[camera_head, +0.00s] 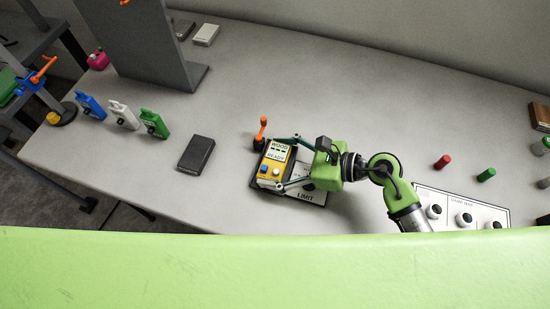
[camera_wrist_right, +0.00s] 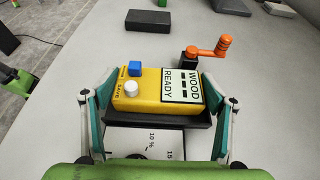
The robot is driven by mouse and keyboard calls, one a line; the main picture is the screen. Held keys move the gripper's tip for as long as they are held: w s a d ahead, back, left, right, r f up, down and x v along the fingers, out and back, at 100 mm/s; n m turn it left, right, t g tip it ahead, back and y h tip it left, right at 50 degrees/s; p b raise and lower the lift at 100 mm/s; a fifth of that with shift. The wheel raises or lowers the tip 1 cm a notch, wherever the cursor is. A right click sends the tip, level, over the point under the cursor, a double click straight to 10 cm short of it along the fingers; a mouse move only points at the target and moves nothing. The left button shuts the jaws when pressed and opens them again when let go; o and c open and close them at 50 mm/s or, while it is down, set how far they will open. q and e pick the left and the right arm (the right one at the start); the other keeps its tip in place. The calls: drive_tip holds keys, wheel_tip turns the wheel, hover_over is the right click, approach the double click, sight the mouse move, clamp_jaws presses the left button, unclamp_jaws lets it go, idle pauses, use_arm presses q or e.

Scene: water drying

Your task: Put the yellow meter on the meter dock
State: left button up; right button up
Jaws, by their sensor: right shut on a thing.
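The yellow meter (camera_head: 275,160) has a white display reading WOOD and READY, with a blue and a white button. It also shows in the right wrist view (camera_wrist_right: 150,100), face up. My right gripper (camera_head: 282,162) is shut on it, with one finger (camera_wrist_right: 94,115) and the other finger (camera_wrist_right: 220,115) along its two sides. A dark base with a white LIMIT panel (camera_head: 311,194), perhaps the meter dock, lies under and beside it. In the wrist view its black rim (camera_wrist_right: 160,119) runs along the meter's near edge. I cannot tell whether the meter rests fully on it.
An orange crank (camera_head: 262,128) stands just beyond the meter. A black block (camera_head: 196,153) lies to the left, near blue, white and green meters (camera_head: 154,124). Red and green pegs (camera_head: 442,162) and a white panel with round knobs (camera_head: 464,208) are at right. The table's back middle is clear.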

drive_tip(key=shift+f, duration=0.1)
drive_tip(key=o, duration=1.3)
drive_tip(key=v, duration=1.2)
